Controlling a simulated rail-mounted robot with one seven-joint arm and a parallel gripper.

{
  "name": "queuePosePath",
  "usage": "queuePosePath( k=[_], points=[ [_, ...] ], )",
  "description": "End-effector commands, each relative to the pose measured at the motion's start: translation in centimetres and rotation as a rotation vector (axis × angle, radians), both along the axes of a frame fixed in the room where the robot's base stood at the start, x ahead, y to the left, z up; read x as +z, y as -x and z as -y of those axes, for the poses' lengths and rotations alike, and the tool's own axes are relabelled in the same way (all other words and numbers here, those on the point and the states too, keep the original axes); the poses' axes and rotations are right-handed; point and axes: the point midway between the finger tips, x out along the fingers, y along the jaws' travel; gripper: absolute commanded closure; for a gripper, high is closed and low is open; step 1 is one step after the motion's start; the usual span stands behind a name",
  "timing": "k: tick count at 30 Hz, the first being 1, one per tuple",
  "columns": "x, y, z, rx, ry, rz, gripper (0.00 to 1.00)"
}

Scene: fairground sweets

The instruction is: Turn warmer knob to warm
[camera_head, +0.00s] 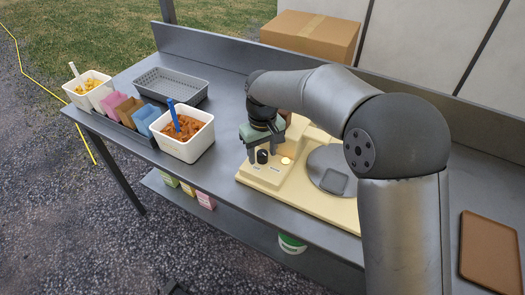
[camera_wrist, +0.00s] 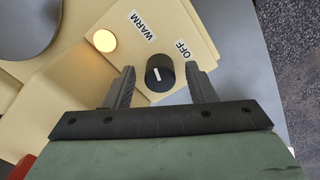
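The warmer (camera_head: 290,195) is a cream unit on the metal counter, with a round grey plate. Its black knob (camera_wrist: 159,73) has a white pointer line and also shows in the head view (camera_head: 262,157). The labels WARM (camera_wrist: 144,25) and OFF (camera_wrist: 184,49) are beyond the knob; which one the line points to is hard to tell. A round lamp (camera_wrist: 104,40) near WARM glows. My gripper (camera_wrist: 160,69) is open, its fingers on either side of the knob, with visible gaps on both sides.
A white tub of orange-brown food with a blue scoop (camera_head: 183,132) stands left of the warmer. Beyond are coloured packets (camera_head: 129,110), a grey tray (camera_head: 170,84) and another tub (camera_head: 88,87). A cardboard box (camera_head: 311,35) is behind; a brown board (camera_head: 489,250) lies right.

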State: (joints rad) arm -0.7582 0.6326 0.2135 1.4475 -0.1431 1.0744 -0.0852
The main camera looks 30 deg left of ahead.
Motion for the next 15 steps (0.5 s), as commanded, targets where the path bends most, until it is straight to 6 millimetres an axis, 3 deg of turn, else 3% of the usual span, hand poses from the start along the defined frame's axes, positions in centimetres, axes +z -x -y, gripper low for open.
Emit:
queuePosePath(
  k=[8, 15],
  points=[
    [1.0, 0.0, 0.0, -0.001, -0.001, 0.0, 0.5],
    [6.1, -0.1, 0.0, -0.001, -0.003, 0.003, 0.5]
  ],
)
